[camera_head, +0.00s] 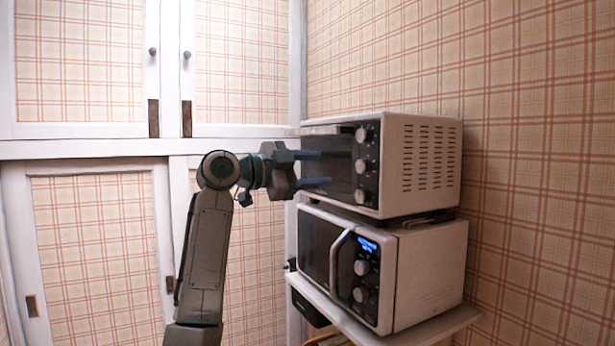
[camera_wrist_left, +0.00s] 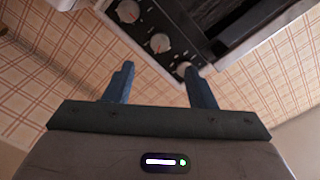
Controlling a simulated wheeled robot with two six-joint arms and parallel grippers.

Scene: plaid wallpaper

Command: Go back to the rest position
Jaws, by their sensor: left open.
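My left gripper (camera_head: 318,169) is raised in front of the upper oven, its two blue fingers spread apart with nothing between them. Its fingers also show in the left wrist view (camera_wrist_left: 160,88), pointing toward the oven's knobs. The upper white oven (camera_head: 425,165) has a dark front and several round knobs, and it shows tilted in the left wrist view (camera_wrist_left: 145,50). In the head view the fingers overlap its dark front; I cannot tell whether they touch it. My right gripper is in neither view.
A white microwave (camera_head: 430,272) with a lit blue display and a curved handle (camera_head: 335,262) stands under the oven on a white shelf (camera_head: 440,323). White-framed plaid cabinet doors (camera_head: 80,60) are behind and left of my arm. A plaid wall (camera_head: 540,150) is on the right.

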